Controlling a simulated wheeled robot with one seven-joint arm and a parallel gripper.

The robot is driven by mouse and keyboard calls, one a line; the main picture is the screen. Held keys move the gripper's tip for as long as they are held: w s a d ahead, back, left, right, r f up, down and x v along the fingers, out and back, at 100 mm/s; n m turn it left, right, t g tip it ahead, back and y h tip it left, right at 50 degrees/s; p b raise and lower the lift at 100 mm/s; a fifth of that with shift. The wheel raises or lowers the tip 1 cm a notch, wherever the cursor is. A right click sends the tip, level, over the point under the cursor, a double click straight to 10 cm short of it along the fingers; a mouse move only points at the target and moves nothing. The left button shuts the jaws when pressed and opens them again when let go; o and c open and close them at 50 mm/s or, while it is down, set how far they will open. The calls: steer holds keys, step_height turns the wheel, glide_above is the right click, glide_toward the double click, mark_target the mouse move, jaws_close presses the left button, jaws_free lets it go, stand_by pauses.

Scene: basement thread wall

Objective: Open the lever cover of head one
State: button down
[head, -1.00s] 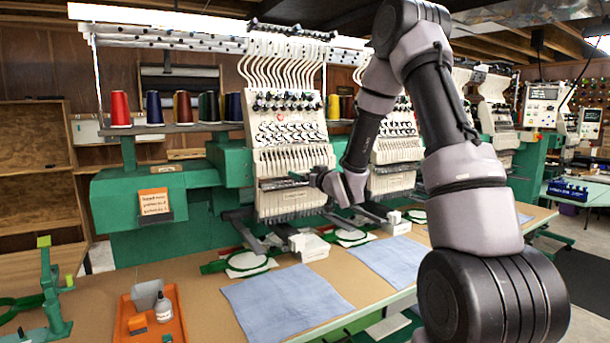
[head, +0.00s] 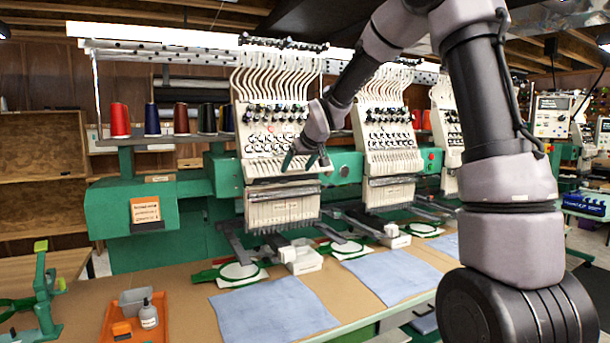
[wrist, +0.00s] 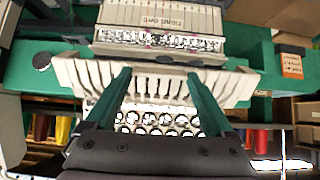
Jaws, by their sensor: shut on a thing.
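Head one (head: 268,125) is the cream embroidery head at the left of the head view. My gripper (head: 304,160) is at the right part of the cover's front edge. In the wrist view, the green fingers of my gripper (wrist: 158,75) reach over the slotted cover (wrist: 85,76), one on each side of its middle slots. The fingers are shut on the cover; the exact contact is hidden.
A second head (head: 385,140) stands close to the right of my wrist. Below are green hoops (head: 240,272), blue cloths (head: 272,310) and an orange tray (head: 115,318) on the table. Thread cones (head: 152,120) stand on the left shelf. Open air lies before head one.

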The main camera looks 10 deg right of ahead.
steer(key=shift+w+a+r+g+h, duration=0.1)
steer(key=shift+w+r+g+h, duration=0.25)
steer(key=shift+r+g, duration=0.9)
steer(key=shift+w+a+r+g+h, duration=0.15)
steer(key=shift+r+g+h, duration=0.35)
steer(key=shift+r+g, duration=0.75)
steer(key=shift+w+r+g+h, duration=0.3)
steer(key=shift+r+g+h, duration=0.15)
steer(key=shift+r+g, duration=0.75)
steer(key=shift+f, duration=0.1)
jaws_free()
step_height(320, 180, up, 11)
steer(key=s, duration=0.1)
steer(key=shift+d+f, duration=0.15)
steer(key=shift+d, duration=0.05)
steer(key=shift+s, duration=0.1)
